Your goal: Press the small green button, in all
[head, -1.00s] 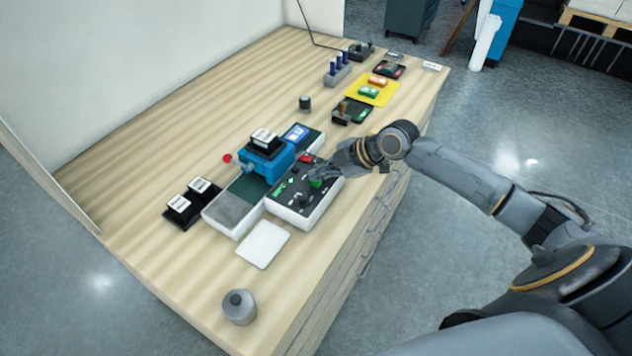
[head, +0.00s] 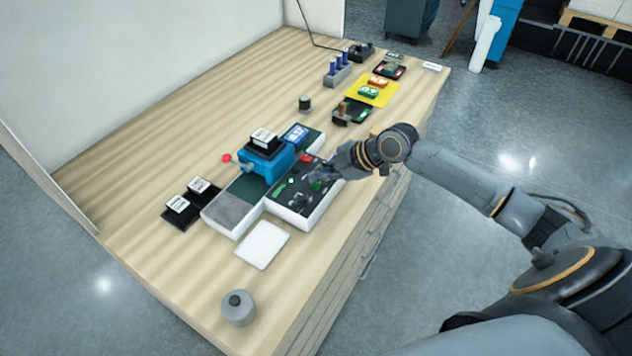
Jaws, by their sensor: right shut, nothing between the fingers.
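The control box (head: 300,219) is a white box with a dark top panel on the wooden bench. Its panel carries a red button (head: 306,158), small green marks (head: 291,181), a dark knob (head: 302,197) and a green button (head: 315,185) near its right side. My right gripper (head: 318,176) is shut and empty, its fingertips low over the panel right at the green button and partly covering it. I cannot tell whether the tips touch the button. My left gripper is not in view.
A blue machine (head: 266,164) stands just left of the box on a grey and green bed. A white card (head: 263,245) lies in front, with a grey cylinder (head: 238,307) nearer. Dark blocks (head: 178,208) lie at left. A yellow mat (head: 388,93) is farther back.

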